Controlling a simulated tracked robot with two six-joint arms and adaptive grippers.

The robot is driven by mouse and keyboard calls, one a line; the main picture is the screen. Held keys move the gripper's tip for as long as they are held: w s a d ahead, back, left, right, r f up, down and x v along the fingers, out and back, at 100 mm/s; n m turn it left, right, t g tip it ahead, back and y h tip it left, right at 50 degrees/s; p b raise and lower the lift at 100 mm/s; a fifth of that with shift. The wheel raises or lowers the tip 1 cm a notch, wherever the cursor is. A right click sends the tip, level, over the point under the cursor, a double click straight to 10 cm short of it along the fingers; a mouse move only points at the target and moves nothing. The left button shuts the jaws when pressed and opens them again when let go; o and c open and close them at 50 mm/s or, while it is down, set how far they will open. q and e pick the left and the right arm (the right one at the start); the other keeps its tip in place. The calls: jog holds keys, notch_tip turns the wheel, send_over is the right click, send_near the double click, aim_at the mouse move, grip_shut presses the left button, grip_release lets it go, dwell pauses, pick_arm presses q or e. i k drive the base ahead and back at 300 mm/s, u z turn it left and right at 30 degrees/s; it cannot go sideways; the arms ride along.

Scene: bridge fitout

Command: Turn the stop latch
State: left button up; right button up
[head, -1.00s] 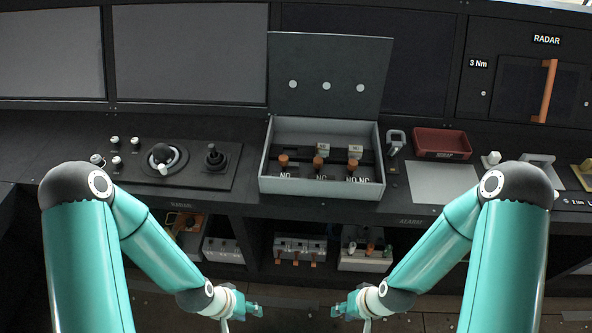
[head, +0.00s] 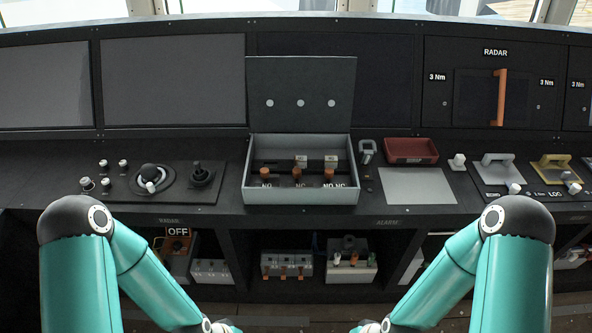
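I cannot tell for sure which part is the stop latch. An open grey box (head: 252,190) stands on the console with its lid up. Inside it are several orange-topped knobs (head: 298,175) above NO and NC labels. On the lower shelf at left, an orange part (head: 176,247) sits under an OFF sign (head: 178,232). My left gripper (head: 230,329) and my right gripper (head: 361,328) are at the bottom edge, mostly cut off, below and apart from the console. Their fingers do not show clearly.
A joystick panel (head: 130,192) is left of the box. A red tray (head: 411,151), a grey plate (head: 418,187) and several levers (head: 497,170) are to its right. An orange handle (head: 501,98) is on the radar panel. Shelves below hold switch units (head: 286,265).

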aim_at(297, 171)
jog(key=z, duration=0.05)
jog(key=i, duration=0.9)
jog(key=u, duration=0.2)
jog(key=k, duration=0.9)
jog(key=z, duration=0.15)
jog(key=i, duration=0.9)
jog(key=u, duration=0.05)
